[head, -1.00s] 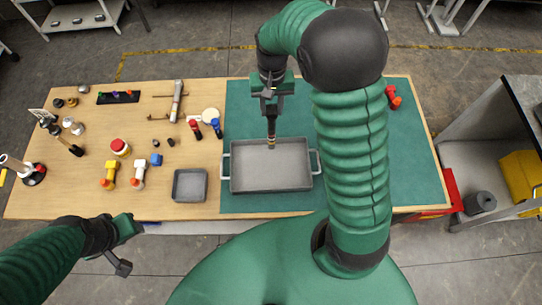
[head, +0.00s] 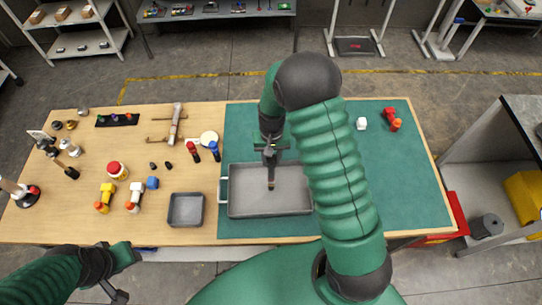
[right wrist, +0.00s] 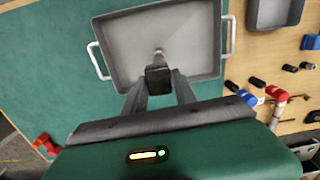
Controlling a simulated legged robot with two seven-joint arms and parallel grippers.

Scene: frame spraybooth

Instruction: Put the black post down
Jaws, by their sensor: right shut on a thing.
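The black post (head: 271,178) is upright in my right gripper (head: 269,154), its lighter tip pointing down. My right gripper is shut on it, above the middle of a grey tray (head: 240,211) with white side handles. In the right wrist view the post (right wrist: 158,77) sits between the fingers and its tip shows against the tray floor. I cannot tell whether the tip touches the floor. My forearm hides the tray's right end in the head view. My left gripper (head: 118,290) is at the lower left, off the table's front edge; its jaws are unclear.
A small grey bin (head: 186,210) stands left of the tray. Red (head: 192,150) and blue (head: 214,150) tools lie behind it. A red and orange item (head: 392,120) lies at the back right of the green mat (head: 410,190). The mat's right side is mostly clear.

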